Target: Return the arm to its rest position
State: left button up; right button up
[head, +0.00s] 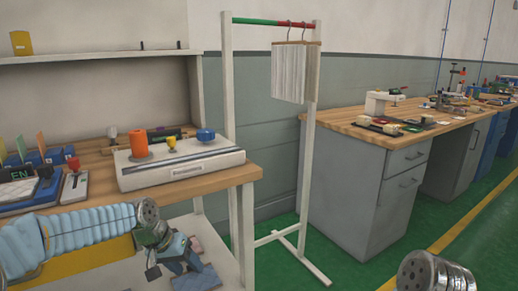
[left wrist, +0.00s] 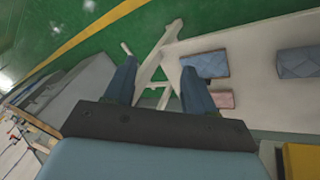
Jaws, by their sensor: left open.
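My left arm comes in from the left in the head view, low in front of the wooden workbench (head: 238,175). Its gripper (head: 180,258) is over the pale lower shelf, below the bench top. In the left wrist view the two fingers of the left gripper (left wrist: 158,82) stand apart with nothing between them. Blue pads (left wrist: 205,64) and a pink pad (left wrist: 220,99) lie on the lower shelf beyond and beside the right finger. My right gripper is out of view.
A white rack (head: 238,120) with hanging pale cloth (head: 289,75) stands at the bench's right end. A white box (head: 180,168) with orange, yellow and blue knobs sits on the bench. A grey cabinet desk (head: 365,190) stands right.

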pick_arm(q)
jog(key=s+d+f, duration=0.2)
jog(key=s+f, duration=0.1)
jog(key=f, duration=0.5)
jog(key=s+d+f+n+g, duration=0.1)
jog(key=s+d+f, duration=0.2)
jog(key=f, duration=0.5)
jog(key=s+d+f, duration=0.2)
jog(key=s+f, duration=0.1)
jog(key=f, duration=0.5)
jog(key=s+f, duration=0.5)
jog(key=s, duration=0.2)
jog(key=s+d+f+n+g, duration=0.1)
jog(key=s+f, duration=0.4)
jog(key=s, duration=0.3)
jog(key=shift+n, duration=0.3)
